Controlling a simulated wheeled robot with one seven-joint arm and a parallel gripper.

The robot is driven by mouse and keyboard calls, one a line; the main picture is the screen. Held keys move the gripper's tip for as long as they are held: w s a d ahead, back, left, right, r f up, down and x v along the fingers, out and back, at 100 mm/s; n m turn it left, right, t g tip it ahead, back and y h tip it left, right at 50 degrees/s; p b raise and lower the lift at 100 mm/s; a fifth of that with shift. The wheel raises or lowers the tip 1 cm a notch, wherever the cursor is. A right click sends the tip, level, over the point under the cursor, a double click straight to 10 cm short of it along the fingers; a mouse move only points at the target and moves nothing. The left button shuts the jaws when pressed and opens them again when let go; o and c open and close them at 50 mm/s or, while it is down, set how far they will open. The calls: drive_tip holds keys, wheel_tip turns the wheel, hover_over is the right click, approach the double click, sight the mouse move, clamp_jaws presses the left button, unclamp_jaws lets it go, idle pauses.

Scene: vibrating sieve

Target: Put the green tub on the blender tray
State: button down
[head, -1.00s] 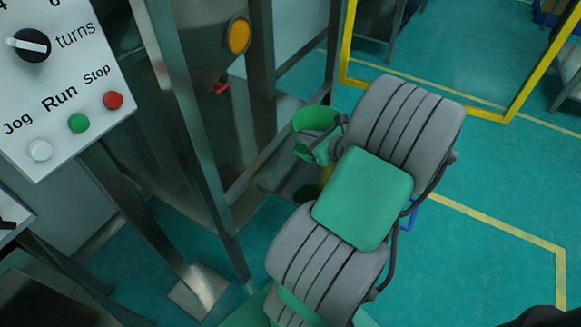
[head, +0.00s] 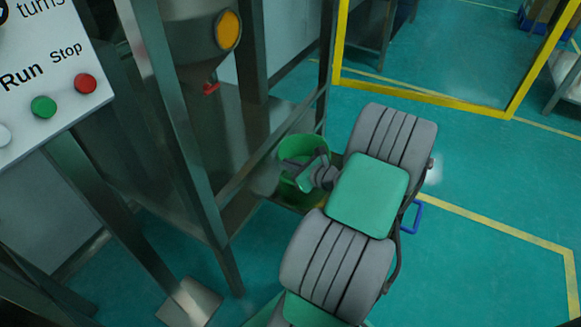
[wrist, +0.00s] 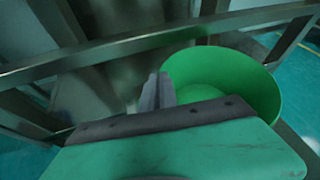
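The green tub (head: 292,147) is open-topped and stands out in the middle of the head view, beside a steel frame. It also shows in the wrist view (wrist: 235,75), where I see into its empty-looking inside. My gripper (head: 312,172) is at the tub's near side, and in the wrist view its dark fingers (wrist: 156,92) are close together at the tub's left rim. They appear shut on the tub's wall, which they partly hide. I cannot pick out the blender tray for certain.
A steel hopper (head: 195,45) with a red valve (head: 211,88) hangs in the steel frame (head: 185,140) left of the tub. A control panel (head: 40,60) is at the left. A yellow frame (head: 425,95) stands behind.

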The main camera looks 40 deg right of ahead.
drive_tip(key=c, duration=1.6)
unclamp_jaws()
drive_tip(key=p+v, duration=0.4)
drive_tip(key=v, duration=0.7)
drive_tip(key=w+a+n+g+y, duration=0.2)
drive_tip(key=a+n+g, duration=0.2)
drive_tip(key=a+n, duration=0.45)
drive_tip(key=w+a+n+g+y, duration=0.2)
drive_tip(key=w+a+n+g, duration=0.15)
drive_tip(key=a+n, duration=0.5)
drive_tip(key=s+a+r+n+g+h, duration=0.1)
drive_tip(key=s+a+r+n, duration=0.1)
drive_tip(key=a+n, duration=0.2)
drive_tip(key=s+a+r+n+g+h, duration=0.1)
drive_tip(key=s+a+r+n+h, duration=0.1)
drive_tip(key=n, duration=0.5)
drive_tip(key=s+a+r+n+g+h, duration=0.1)
drive_tip(key=s+a+r+n, duration=0.2)
drive_tip(key=a+n, duration=0.2)
drive_tip(key=shift+s+a+r+n+g, duration=0.15)
drive_tip(key=shift+a+r+n+g, duration=0.05)
drive_tip(key=shift+a, duration=0.3)
drive_tip(key=shift+s+a+r+n+g, duration=0.15)
drive_tip(key=shift+a+n, duration=0.05)
drive_tip(key=shift+a, duration=0.25)
